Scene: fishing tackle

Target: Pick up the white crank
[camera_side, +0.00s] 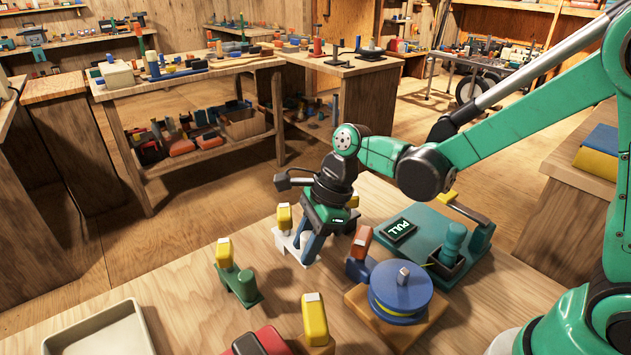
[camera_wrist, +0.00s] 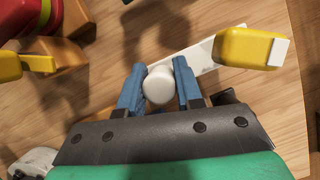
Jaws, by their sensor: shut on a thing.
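The white crank (camera_side: 291,246) is on the wooden table in the side view, with a yellow knob (camera_side: 284,216) standing at one end. My gripper (camera_side: 311,246) points down at it, its blue fingers around the crank's white part. In the wrist view, the fingers are shut on either side of the round white hub of the crank (camera_wrist: 158,86). The white arm runs to the upper right, to the yellow knob. The fingers partly hide the crank in the side view. I cannot tell whether its underside touches the table.
A green crank (camera_side: 243,286) with a yellow knob stands to the left. A blue spool (camera_side: 401,288) on a wooden block and a teal panel (camera_side: 418,228) marked PULL stand to the right. A pale tray (camera_side: 140,320) lies front left. Bare table separates the tray and green crank.

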